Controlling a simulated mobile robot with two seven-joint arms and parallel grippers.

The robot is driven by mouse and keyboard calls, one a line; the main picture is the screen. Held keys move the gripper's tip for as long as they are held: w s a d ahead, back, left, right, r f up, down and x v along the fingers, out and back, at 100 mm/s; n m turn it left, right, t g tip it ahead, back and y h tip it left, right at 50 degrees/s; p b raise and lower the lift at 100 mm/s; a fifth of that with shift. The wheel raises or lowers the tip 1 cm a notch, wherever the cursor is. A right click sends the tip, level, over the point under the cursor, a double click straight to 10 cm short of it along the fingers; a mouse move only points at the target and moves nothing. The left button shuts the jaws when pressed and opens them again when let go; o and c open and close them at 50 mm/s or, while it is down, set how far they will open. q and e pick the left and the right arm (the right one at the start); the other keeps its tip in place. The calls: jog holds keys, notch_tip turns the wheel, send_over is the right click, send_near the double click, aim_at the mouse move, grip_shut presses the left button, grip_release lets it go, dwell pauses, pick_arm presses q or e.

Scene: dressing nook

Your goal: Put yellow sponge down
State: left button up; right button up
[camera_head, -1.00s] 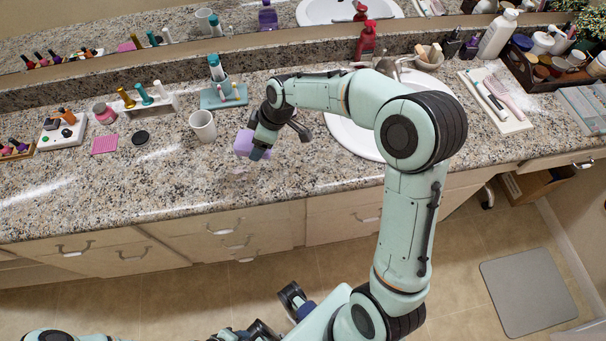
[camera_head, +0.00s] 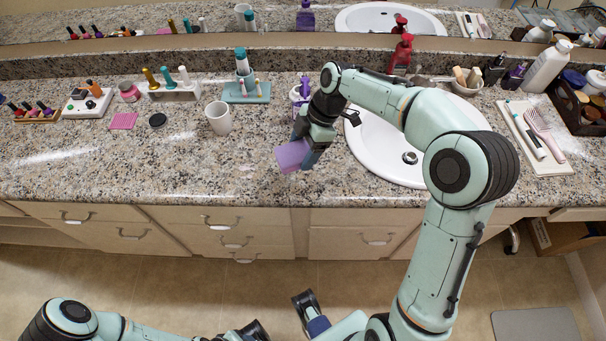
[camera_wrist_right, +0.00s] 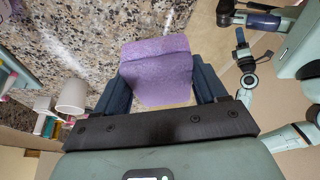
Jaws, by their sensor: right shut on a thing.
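My right gripper (camera_head: 306,152) is shut on a purple block-shaped sponge (camera_head: 292,155) over the granite counter, left of the sink. In the right wrist view the sponge (camera_wrist_right: 158,70) sits between the two dark blue fingers (camera_wrist_right: 163,88), its far end sticking out beyond them. It looks purple; I see no clearly yellow sponge. I cannot tell whether its underside touches the counter.
A white cup (camera_head: 219,118) stands left of the sponge, and a purple bottle (camera_head: 301,90) behind the gripper. The white sink (camera_head: 385,150) is close on the right. A teal toothbrush holder (camera_head: 246,92) stands behind. Bare counter (camera_head: 225,170) lies to the left and front.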

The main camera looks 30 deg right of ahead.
aim_at(299, 181)
notch_tip(299, 181, down, 11)
jog(key=shift+f+b, duration=0.1)
jog(key=shift+b, duration=0.5)
jog(key=shift+f, duration=0.15)
jog(key=o, duration=0.9)
jog(key=shift+o, duration=0.2)
jog(key=shift+d+r, duration=0.1)
jog(key=shift+r, duration=0.25)
jog(key=p+v, duration=0.1)
jog(key=v, duration=1)
jog(key=shift+r, duration=0.25)
jog(key=shift+d, duration=0.15)
